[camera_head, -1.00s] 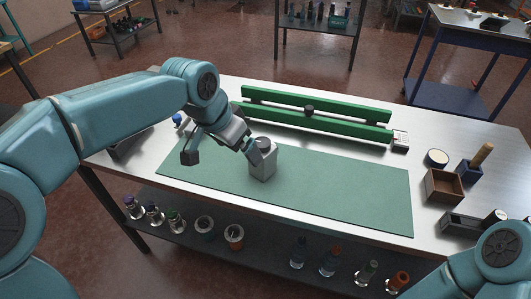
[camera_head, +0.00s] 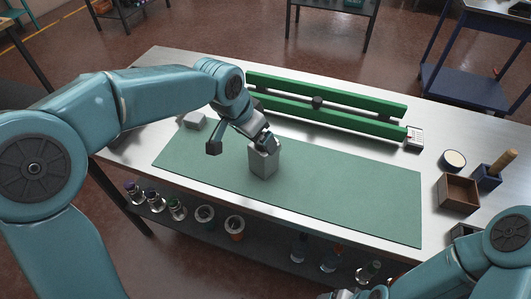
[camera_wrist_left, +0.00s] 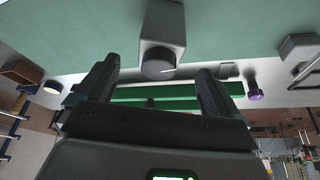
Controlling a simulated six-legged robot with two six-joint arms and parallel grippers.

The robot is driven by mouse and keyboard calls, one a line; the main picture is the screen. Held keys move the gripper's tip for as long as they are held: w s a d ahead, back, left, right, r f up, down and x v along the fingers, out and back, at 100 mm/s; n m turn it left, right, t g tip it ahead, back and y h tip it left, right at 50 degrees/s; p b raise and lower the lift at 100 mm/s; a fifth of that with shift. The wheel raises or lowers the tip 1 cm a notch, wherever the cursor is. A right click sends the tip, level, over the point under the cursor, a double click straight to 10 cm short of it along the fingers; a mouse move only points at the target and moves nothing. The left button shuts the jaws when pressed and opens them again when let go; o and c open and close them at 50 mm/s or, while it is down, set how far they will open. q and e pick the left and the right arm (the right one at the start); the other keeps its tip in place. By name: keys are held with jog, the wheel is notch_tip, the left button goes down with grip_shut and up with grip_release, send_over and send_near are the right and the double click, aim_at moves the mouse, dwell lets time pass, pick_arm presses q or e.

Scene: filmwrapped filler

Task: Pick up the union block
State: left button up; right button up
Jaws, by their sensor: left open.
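The union block, a light grey upright block (camera_head: 264,160) with a dark round fitting on it, stands on the green mat (camera_head: 340,195). In the left wrist view the block (camera_wrist_left: 163,25) is beyond the fingertips, with its dark round fitting (camera_wrist_left: 158,65) lined up between the fingers. My left gripper (camera_head: 267,140) is at the block's top and hides part of it in the head view. In the left wrist view its two dark fingers (camera_wrist_left: 157,80) are apart with nothing gripped between them. My right arm shows at the lower right, but its gripper does not.
Long green rails (camera_head: 330,108) lie behind the mat. A brown open box (camera_head: 459,194), a blue holder with a wooden handle (camera_head: 487,177) and a round tin (camera_head: 454,160) stand at the right. A grey item (camera_head: 193,120) sits left of my gripper. The mat right of the block is clear.

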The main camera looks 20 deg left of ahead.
aim_at(258, 144)
pick_arm(q)
jog(key=shift+x, duration=0.95)
jog(key=shift+s+f, duration=0.25)
jog(key=shift+f, duration=0.1)
jog(key=shift+w+d+f, duration=0.1)
jog(key=shift+w+f, duration=0.1)
jog(key=shift+f, duration=0.05)
jog(key=w+f, duration=0.1)
jog(key=f, duration=0.1)
jog(key=w+d+f+p, duration=0.1)
jog(key=shift+w+f, duration=0.35)
jog(key=shift+s+a+f, duration=0.1)
jog(key=shift+s+f, duration=0.05)
jog(key=shift+f, duration=0.05)
pick_arm(e)
jog(key=shift+s+r, duration=0.25)
jog(key=shift+r, duration=0.2)
jog(key=shift+s+r, duration=0.2)
jog(key=shift+r, duration=0.25)
